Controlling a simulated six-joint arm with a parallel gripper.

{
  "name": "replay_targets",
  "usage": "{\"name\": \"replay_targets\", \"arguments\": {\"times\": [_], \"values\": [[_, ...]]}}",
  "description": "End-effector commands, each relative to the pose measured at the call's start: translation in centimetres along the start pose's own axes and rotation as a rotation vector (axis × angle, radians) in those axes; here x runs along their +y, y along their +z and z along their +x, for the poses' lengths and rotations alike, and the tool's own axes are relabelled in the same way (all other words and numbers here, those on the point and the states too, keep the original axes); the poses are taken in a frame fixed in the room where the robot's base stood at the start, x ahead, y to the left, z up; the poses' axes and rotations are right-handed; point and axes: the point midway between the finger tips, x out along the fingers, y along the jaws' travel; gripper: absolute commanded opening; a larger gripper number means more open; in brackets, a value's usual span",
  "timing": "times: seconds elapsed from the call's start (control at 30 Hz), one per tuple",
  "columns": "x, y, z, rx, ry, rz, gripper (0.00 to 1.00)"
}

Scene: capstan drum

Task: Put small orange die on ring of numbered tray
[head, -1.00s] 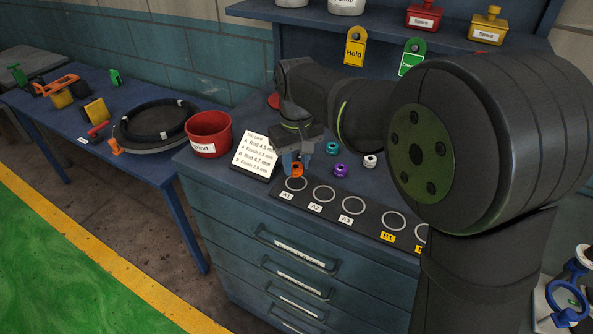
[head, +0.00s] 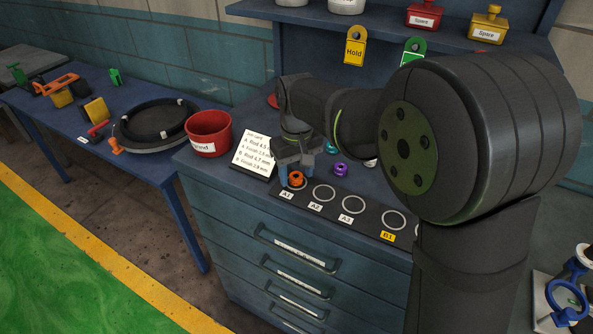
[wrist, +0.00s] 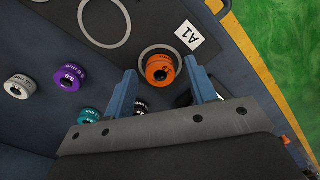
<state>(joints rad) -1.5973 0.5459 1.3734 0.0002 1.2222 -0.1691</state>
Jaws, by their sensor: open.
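The small orange die (head: 296,179) is at ring A1 of the numbered tray (head: 335,213). In the wrist view the orange die (wrist: 160,70) overlaps the pale ring A1 (wrist: 145,54), which shows around its far side, beside the A1 label (wrist: 188,35). My gripper (head: 296,174) is open, pointing down, with one blue finger on each side of the die. In the wrist view a gap shows between the die and each finger of my gripper (wrist: 161,76). Rings A2 (head: 323,193), A3 (head: 353,204) and B1 (head: 394,220) are empty.
Behind the tray stand a teal die (head: 331,147), a purple die (head: 341,170) and a white die (wrist: 20,86). A job card (head: 254,154) and a red bin (head: 208,133) are at the left. My arm hides the tray's right end.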

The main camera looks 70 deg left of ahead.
Motion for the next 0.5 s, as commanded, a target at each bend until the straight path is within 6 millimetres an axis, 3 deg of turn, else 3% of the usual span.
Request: {"name": "replay_targets", "arguments": {"times": [0.17, 0.5], "values": [[0.0, -0.1, -1.9, 0.004, 0.001, 0.0, 0.52], [0.0, -0.1, -9.1, 0.004, 0.001, 0.0, 0.52]]}}
